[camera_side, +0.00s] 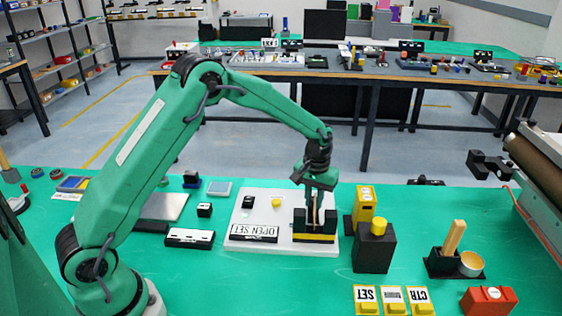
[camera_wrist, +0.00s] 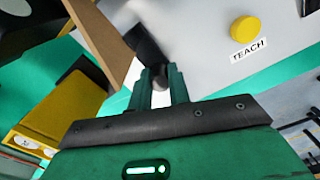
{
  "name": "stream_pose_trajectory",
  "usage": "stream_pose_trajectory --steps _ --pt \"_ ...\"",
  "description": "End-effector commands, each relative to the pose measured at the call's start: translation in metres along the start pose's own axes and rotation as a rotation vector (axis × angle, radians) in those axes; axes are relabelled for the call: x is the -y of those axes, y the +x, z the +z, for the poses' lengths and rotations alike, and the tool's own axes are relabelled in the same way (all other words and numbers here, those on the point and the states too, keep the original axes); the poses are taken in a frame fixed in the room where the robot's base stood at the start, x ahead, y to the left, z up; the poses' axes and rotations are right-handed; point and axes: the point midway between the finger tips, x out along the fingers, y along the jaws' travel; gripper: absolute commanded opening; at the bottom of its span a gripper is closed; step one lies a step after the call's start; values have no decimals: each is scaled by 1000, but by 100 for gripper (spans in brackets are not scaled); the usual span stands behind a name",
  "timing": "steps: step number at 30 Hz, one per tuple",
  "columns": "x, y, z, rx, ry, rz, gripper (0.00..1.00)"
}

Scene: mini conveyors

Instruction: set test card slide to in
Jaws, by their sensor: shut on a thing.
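The test card slide (camera_side: 314,236) is a black unit with a yellow stripe at the right end of a pale plate (camera_side: 240,215). A tan card (camera_wrist: 100,32) stands up from it, beside my fingers in the wrist view. My gripper (camera_side: 314,192) is directly over the unit, pointing down. In the wrist view its green fingers (camera_wrist: 158,82) are closed around a small dark knob (camera_wrist: 148,72), which I take to be the slide's handle. My fingers hide most of the knob. I cannot tell the slide's position along its travel.
A yellow button (camera_wrist: 246,30) labelled TEACH is on the pale plate. An OPEN SET sign (camera_side: 255,233) lies at its front. A yellow box (camera_side: 364,203) and a black block with a yellow top (camera_side: 374,252) stand close on the right.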

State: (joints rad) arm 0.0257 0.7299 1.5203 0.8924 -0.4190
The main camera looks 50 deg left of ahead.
Motion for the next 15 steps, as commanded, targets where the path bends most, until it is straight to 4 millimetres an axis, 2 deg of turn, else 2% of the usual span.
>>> stream_pose_trajectory --steps 3,6,15 --pt "-7 -1 13 -2 4 1 0" --pt "-8 -1 18 -2 2 1 0" --pt "-9 0 21 5 5 -2 0"
